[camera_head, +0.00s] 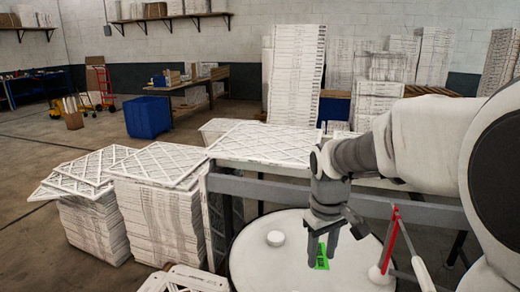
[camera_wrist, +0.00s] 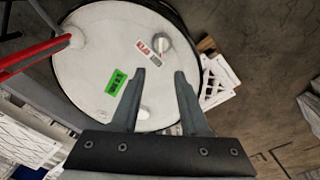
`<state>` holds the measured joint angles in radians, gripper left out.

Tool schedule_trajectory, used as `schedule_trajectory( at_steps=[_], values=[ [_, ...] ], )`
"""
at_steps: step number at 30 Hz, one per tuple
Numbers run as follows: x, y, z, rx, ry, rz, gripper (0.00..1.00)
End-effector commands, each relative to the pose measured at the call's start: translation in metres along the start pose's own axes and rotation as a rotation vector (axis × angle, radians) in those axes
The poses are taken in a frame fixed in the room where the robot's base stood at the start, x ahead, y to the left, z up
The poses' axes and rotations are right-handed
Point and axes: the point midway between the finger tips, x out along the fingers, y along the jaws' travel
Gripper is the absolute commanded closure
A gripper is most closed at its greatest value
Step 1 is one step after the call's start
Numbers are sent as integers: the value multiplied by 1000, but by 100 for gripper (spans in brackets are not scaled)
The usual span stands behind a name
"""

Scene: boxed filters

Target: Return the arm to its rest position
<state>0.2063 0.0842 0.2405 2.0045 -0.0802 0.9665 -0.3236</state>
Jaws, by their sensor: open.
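My gripper (camera_head: 322,246) is at the end of my white arm, pointing down above the round white drum top (camera_head: 262,262). In the wrist view my gripper (camera_wrist: 160,82) has its two fingers spread apart with nothing between them. The drum top (camera_wrist: 88,58) lies beyond the fingertips and carries a green label (camera_wrist: 116,82), a red and white label and a round cap (camera_wrist: 153,41). The green label (camera_head: 322,262) is partly hidden behind the fingers in the head view. My arm reaches in from the right and hides part of the bench.
A red-handled tool (camera_head: 391,240) stands at the drum's right side. A metal-framed bench (camera_head: 250,188) with a flat filter (camera_head: 264,145) is behind the drum. Stacks of white filters (camera_head: 160,215) stand at left. A blue bin (camera_head: 148,117) is farther back. Open floor lies at far left.

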Motion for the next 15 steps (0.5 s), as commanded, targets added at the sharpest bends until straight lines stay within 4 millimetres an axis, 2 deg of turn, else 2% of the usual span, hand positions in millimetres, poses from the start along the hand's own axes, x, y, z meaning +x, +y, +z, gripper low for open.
schedule_trajectory(
  at_steps=[1,6,15],
  values=[
    [-14,-4,10,24,25,22,55],
    [-45,-16,44,114,102,65,55],
    [-78,-41,105,276,263,83,55]
  ],
)
